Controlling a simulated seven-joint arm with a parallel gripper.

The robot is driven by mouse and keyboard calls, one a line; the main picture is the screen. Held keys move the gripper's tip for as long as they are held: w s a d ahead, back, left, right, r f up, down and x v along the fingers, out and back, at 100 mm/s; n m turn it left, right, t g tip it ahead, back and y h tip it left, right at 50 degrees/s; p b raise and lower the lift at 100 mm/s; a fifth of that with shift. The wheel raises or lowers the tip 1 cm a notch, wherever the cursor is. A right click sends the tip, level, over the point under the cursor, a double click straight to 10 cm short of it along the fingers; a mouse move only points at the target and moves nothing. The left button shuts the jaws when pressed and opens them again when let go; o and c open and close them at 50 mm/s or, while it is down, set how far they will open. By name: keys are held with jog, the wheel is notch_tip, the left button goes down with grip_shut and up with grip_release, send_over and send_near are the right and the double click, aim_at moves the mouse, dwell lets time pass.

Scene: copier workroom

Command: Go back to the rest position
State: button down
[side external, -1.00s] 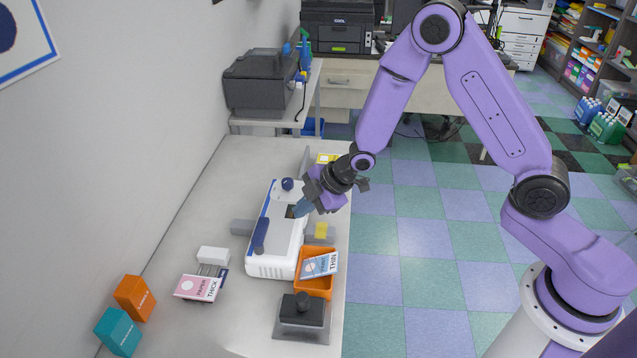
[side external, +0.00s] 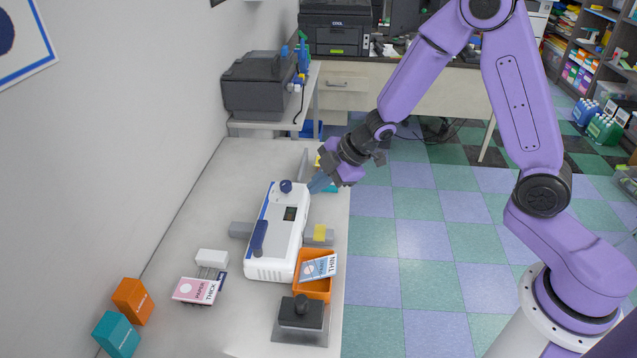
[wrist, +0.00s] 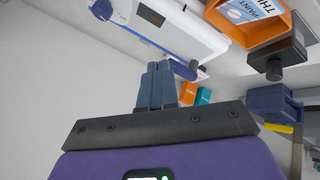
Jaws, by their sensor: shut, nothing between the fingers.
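My gripper (side external: 320,183) is in the air above the far right part of the table, just right of and beyond the white machine's knob. Its fingers are shut and empty. In the wrist view my gripper (wrist: 158,86) shows its blue fingers pressed together, with nothing between them. The white machine (side external: 272,268) with a dark blue lever, a round blue knob and a small dark display stands on the table. It also shows at the top of the wrist view (wrist: 185,33).
An orange bin (side external: 315,290) holding a "THIN" paint card is right of the machine. A black stamp-like block (side external: 302,312) stands in front. A "THICK" card (side external: 200,288), orange box (side external: 133,300) and teal box (side external: 117,334) are at left. A printer (side external: 258,85) stands behind.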

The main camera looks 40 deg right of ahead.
jog(key=s+d+r+m+g+h, duration=0.1)
jog(key=s+d+r, duration=0.1)
jog(key=s, duration=0.9)
jog(key=s+d+r+m+g+h, duration=0.1)
jog(key=s+r, duration=0.3)
jog(key=s, duration=0.7)
jog(key=s+d+r+m+g+h, duration=0.2)
jog(key=s+d+r+g, duration=0.1)
jog(key=s, duration=0.8)
jog(key=shift+s+d+r, duration=0.15)
jog(key=shift+d+r, duration=0.2)
jog(key=shift+d, duration=0.2)
